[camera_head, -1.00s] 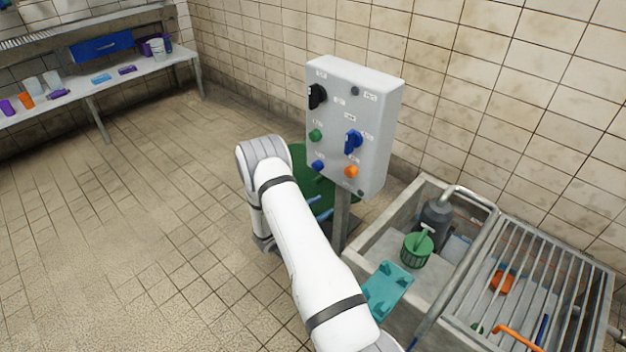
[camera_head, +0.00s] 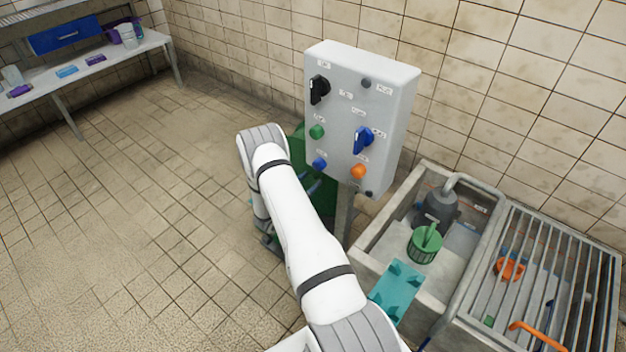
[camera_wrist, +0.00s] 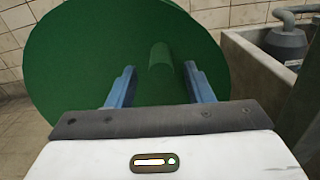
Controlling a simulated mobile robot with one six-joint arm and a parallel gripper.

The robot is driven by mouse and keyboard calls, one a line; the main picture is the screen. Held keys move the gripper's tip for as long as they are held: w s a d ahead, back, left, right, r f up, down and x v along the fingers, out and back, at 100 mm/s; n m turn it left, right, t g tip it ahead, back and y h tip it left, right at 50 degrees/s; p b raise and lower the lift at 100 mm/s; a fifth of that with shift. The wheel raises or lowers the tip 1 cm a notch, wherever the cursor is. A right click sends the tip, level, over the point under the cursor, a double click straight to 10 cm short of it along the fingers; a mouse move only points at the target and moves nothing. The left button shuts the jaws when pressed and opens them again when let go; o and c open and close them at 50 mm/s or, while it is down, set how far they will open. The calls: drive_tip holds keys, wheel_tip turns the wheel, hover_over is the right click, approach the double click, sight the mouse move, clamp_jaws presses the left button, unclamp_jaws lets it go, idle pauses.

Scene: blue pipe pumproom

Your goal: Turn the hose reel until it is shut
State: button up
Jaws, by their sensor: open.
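The hose reel is a large green disc (camera_wrist: 90,60) that fills much of the wrist view, with a short green handle peg (camera_wrist: 160,59) standing out from its face. My gripper (camera_wrist: 157,80) is open, with one blue finger on each side of the peg as seen from the wrist. I cannot tell whether the fingers touch the disc or the peg. In the head view the reel (camera_head: 325,194) is mostly hidden behind the control box and my arm. The blue fingers (camera_head: 312,184) show only in small part there.
A grey control box (camera_head: 345,150) with knobs and buttons stands on a post (camera_head: 343,220) beside my arm. A concrete sink (camera_head: 385,235) with a grey pump (camera_head: 437,208) and green basket (camera_head: 424,246) is at right, beside a metal grate (camera_head: 560,250). Open floor lies left.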

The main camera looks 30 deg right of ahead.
drive_tip(key=shift+x, duration=1)
drive_tip(key=shift+s, duration=0.1)
drive_tip(key=shift+c, duration=0.4)
clamp_jaws()
